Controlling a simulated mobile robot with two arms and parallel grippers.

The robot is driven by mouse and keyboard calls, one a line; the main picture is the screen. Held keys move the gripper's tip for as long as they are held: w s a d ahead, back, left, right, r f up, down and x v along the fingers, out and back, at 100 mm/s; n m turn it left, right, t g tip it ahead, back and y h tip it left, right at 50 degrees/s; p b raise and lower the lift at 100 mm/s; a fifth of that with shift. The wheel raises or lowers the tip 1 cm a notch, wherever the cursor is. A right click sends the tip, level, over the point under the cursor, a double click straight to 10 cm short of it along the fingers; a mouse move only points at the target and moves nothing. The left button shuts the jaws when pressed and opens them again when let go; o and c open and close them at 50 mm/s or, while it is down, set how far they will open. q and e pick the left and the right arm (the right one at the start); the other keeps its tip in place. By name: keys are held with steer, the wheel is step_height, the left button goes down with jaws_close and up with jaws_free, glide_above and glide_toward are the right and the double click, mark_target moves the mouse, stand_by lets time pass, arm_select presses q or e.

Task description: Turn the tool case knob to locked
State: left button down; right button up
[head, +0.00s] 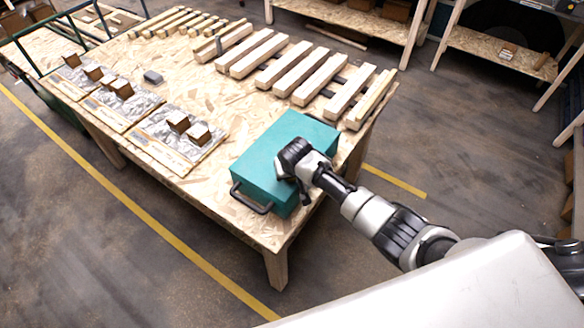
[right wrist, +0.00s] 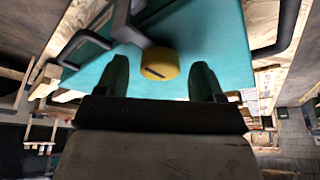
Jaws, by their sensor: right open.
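The teal tool case (head: 258,168) lies at the near right corner of the chipboard table. It fills the top of the right wrist view (right wrist: 220,50). Its round yellow knob (right wrist: 159,62) has a dark slanted line across its face; the knob is hidden behind my arm in the head view. My right gripper (head: 304,196) is at the case's right side. In the right wrist view its two fingers (right wrist: 160,72) are apart, one on each side of the knob, with a gap to it on both sides. My left gripper is out of view.
A dark handle (head: 251,199) sticks out from the case's near-left side. A grey bar (right wrist: 127,28) lies close to the knob. Wooden slats (head: 297,70) lie behind the case. Trays with wooden blocks (head: 180,138) stand to the left. Floor at the table's right is clear.

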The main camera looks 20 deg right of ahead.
steer(key=v, duration=1)
steer(key=shift+r+b, duration=0.15)
steer(key=shift+b, duration=0.3)
steer(key=shift+s, duration=0.1)
steer(key=s+f+n+y, duration=0.1)
steer(key=s+f+n, duration=0.15)
steer(key=s, duration=1.05)
steer(key=s+d+r, duration=0.1)
steer(key=s+d, duration=0.1)
steer(key=s, duration=0.7)
steer(key=s+d+r, duration=0.2)
steer(key=s, duration=0.6)
step_height(320, 180, down, 34)
steer(key=s+g+b, duration=0.2)
steer(key=b, duration=0.4)
steer(key=s+d+f+g+b, duration=0.1)
steer(key=s+d+f+b, duration=0.1)
steer(key=s+f, duration=1.3)
step_height(320, 180, down, 2)
steer(key=shift+d+f+n+h+b, duration=0.2)
steer(key=shift+d+n+h+b, duration=0.2)
steer(key=shift+b, duration=0.25)
